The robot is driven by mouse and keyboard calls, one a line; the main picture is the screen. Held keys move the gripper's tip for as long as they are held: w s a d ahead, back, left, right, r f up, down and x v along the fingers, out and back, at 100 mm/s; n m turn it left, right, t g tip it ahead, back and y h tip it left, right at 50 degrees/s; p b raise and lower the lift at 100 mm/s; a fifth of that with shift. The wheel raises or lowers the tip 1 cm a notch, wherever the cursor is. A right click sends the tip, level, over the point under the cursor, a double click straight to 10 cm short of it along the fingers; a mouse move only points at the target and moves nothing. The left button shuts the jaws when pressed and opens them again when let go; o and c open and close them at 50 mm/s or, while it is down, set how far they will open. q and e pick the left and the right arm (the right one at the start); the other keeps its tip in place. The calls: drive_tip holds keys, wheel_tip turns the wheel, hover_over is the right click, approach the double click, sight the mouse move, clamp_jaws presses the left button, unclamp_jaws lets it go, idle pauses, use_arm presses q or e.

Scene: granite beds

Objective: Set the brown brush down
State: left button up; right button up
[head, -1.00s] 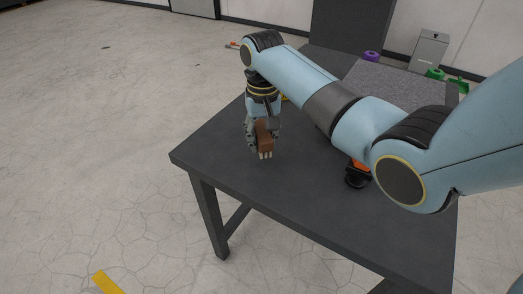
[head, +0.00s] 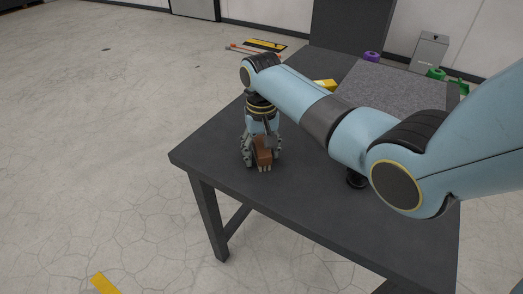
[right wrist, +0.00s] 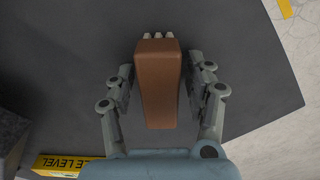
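The brown brush (head: 263,152) is at the near left part of the dark table (head: 300,207), with its pale bristle tufts toward the table's front edge. It appears to rest on the tabletop. My right gripper (head: 262,158) is over it, pointing down, with one finger on each side. In the right wrist view the brush (right wrist: 158,80) lies between the fingers of my right gripper (right wrist: 161,72). A narrow gap shows on both sides, so the gripper looks open around it. My left gripper is not in view.
A yellow level (head: 325,86) lies farther back on the table, partly behind my right arm. A black object (head: 356,180) is partly hidden under the arm. A grey granite slab (head: 395,88) and a purple item (head: 371,57) are at the back. The table's front is clear.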

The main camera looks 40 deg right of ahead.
sight(262, 146)
wheel_tip(262, 146, up, 12)
drive_tip(key=p, duration=0.2)
drive_tip(key=shift+r, duration=0.15)
idle(0.9)
